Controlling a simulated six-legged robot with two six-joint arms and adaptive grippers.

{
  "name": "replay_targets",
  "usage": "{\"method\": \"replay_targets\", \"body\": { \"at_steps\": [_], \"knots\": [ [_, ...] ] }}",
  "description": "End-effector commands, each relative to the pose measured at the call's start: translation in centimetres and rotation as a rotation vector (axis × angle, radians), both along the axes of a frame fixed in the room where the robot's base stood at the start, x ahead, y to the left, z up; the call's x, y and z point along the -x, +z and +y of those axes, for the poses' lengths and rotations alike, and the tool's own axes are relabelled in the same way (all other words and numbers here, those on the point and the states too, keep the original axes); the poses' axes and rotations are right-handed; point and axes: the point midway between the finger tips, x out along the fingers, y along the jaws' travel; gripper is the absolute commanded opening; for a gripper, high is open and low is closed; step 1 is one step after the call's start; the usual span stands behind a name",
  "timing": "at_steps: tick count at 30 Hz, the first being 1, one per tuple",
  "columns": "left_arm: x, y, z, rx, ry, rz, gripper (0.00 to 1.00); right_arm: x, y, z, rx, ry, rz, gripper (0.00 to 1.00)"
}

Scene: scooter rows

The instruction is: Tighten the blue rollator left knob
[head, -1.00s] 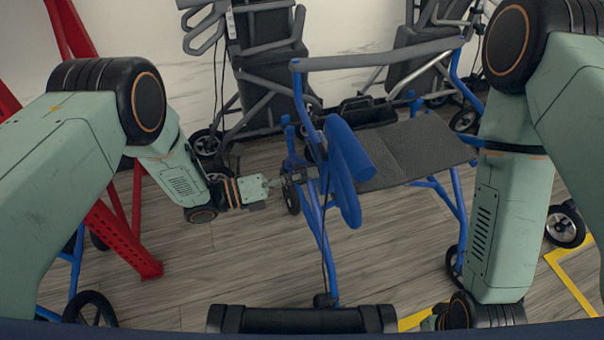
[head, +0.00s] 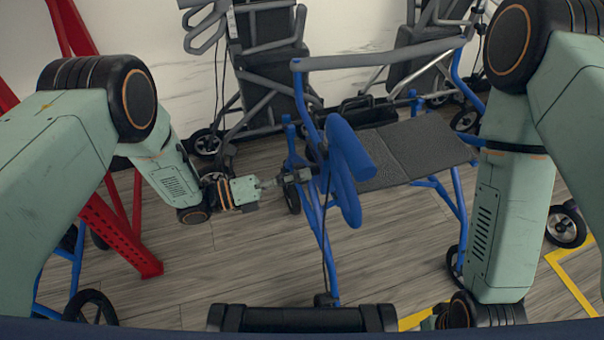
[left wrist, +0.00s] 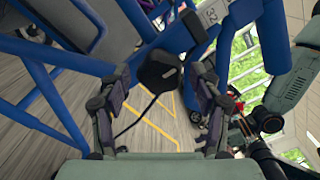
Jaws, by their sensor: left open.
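The blue rollator (head: 322,240) stands upright in the middle of the head view, with a grey seat and a grey top bar. A black knob (left wrist: 160,72) shows on its blue frame in the left wrist view. My left gripper (head: 308,174) points at the near left upright of the rollator. In the left wrist view its two fingers (left wrist: 157,95) are spread, one on each side of the knob, with gaps visible. In the head view the knob is not clearly seen. My right gripper (head: 437,318) is mostly hidden at the bottom edge.
Grey and black folded walkers (head: 268,60) stand along the white wall. A red metal frame (head: 120,240) stands at left, near another wheel (head: 92,308). Yellow floor lines (head: 572,283) run at right.

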Motion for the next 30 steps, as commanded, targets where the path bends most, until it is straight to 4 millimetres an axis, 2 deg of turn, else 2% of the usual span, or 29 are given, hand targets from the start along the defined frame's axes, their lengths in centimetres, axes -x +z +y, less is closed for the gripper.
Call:
{"method": "replay_targets", "body": {
  "at_steps": [9, 15, 21, 30],
  "knots": [
    [1.9, 0.0, 6.3, 0.001, 0.006, 0.0, 0.64, 0.0, 0.0, 0.0, 0.0, 0.0, 0.0, 0.4],
    [2.9, 0.0, 9.0, -0.001, 0.003, -0.001, 0.64, 0.0, 0.0, 0.0, 0.0, 0.0, 0.0, 0.4],
    [3.2, 0.0, 9.9, 0.0, 0.0, -0.001, 0.64, 0.0, 0.0, 0.0, 0.0, 0.0, 0.0, 0.4],
    [3.2, 0.0, 9.9, 0.0, 0.0, -0.001, 0.64, 0.0, 0.0, 0.0, 0.0, 0.0, 0.0, 0.4]
  ]
}}
